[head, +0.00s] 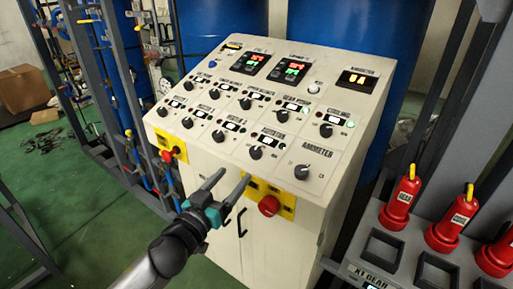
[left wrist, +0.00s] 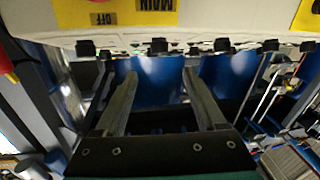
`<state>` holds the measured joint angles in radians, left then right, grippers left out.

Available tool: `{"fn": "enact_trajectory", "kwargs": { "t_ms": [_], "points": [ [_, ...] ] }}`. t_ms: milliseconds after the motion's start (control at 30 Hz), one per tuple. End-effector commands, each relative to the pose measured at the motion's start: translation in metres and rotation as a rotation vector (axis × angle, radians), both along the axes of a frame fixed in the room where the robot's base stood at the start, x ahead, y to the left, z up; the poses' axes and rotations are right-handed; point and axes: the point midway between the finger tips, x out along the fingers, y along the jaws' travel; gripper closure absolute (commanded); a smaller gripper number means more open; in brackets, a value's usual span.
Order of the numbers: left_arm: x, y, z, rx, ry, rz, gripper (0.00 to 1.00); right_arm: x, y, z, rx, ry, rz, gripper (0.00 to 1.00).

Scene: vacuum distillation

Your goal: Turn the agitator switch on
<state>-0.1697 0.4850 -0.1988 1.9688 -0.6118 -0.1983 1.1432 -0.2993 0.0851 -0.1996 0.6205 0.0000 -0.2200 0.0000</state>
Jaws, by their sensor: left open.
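The agitator switch (head: 256,153) is a black rotary knob in the lower row of the sloped white control panel (head: 226,162), under a label that seems to read AGITATOR. My left gripper (head: 235,175) is open and empty, in front of the panel's lower edge, below and left of that knob and apart from it. In the left wrist view, the open fingers (left wrist: 160,75) point toward a row of black knobs along the panel edge; which one is the agitator knob I cannot tell. My right gripper is not in view.
A red button (head: 269,206) on a yellow plate projects from the panel front, right of my left gripper. Another red button (head: 167,156) is at the left. Neighbouring knobs sit close together. Red-handled tools (head: 401,203) stand in a grey rack at right.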

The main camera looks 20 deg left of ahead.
Motion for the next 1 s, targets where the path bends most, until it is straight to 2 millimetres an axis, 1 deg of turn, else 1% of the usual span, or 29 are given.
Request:
{"fn": "enact_trajectory", "kwargs": {
  "t_ms": [33, 300, 700, 833, 1000],
  "points": [
    [0.008, -0.001, 0.002, 0.001, -0.002, 0.0, 0.27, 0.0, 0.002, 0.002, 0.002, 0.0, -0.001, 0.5],
    [0.046, -0.008, 0.001, 0.001, -0.001, 0.001, 0.27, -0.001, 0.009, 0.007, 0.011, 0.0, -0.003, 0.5],
    [0.102, -0.018, 0.001, 0.001, 0.0, 0.001, 0.27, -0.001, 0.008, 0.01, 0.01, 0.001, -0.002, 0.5],
    [0.115, -0.021, 0.0, 0.0, 0.0, 0.001, 0.27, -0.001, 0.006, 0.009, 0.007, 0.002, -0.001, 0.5],
    [0.124, -0.023, 0.0, 0.002, 0.0, 0.0, 0.27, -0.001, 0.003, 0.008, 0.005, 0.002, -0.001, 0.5]
  ]
}}
